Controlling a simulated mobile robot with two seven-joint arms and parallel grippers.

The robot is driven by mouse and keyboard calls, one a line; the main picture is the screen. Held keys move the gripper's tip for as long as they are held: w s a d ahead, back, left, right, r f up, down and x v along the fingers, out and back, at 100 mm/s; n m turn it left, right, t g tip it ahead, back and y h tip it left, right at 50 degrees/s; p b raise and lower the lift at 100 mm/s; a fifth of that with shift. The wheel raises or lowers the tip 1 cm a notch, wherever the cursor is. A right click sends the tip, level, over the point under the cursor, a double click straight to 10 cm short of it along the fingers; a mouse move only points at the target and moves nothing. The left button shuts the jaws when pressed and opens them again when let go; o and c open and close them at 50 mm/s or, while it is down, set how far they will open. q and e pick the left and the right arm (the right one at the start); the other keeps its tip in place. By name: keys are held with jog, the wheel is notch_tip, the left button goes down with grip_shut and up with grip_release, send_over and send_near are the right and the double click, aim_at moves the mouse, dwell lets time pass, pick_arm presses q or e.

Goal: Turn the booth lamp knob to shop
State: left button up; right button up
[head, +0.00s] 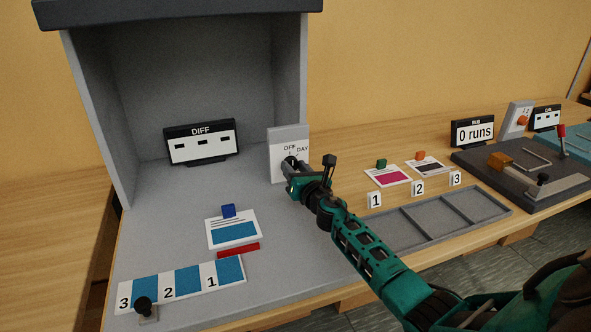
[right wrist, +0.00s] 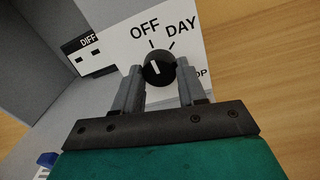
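The booth lamp knob (right wrist: 158,69) is round and black with a white pointer line, on a white panel (right wrist: 209,17) marked OFF, DAY and a partly hidden label ending in "OP". Its pointer is turned toward the OFF mark. My right gripper (right wrist: 160,75) has one finger on each side of the knob, and both fingers appear to touch it. In the head view the right gripper (head: 288,165) is at the front of the lamp panel (head: 288,133) and hides part of it. My left gripper is not in view.
The grey booth (head: 205,60) stands behind and left, with a DIFF display (head: 201,143) inside. A blue-printed card (head: 234,230), a red bar (head: 238,250) and a numbered strip (head: 188,283) lie in front. A divided tray (head: 440,219) is right of my right arm.

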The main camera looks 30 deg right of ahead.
jog(key=c, duration=0.5)
jog(key=shift+m, duration=0.4)
jog(key=m+b, duration=0.2)
jog(key=m, duration=0.2)
jog(key=shift+f, duration=0.15)
jog(key=m+b, duration=0.1)
jog(key=m, duration=0.3)
jog(key=shift+a+m, duration=0.1)
jog(key=shift+m, duration=0.3)
jog(key=m+h+b, duration=0.1)
jog(key=m, duration=0.4)
jog(key=shift+m, duration=0.4)
jog(key=m, duration=0.5)
jog(key=shift+m, duration=0.4)
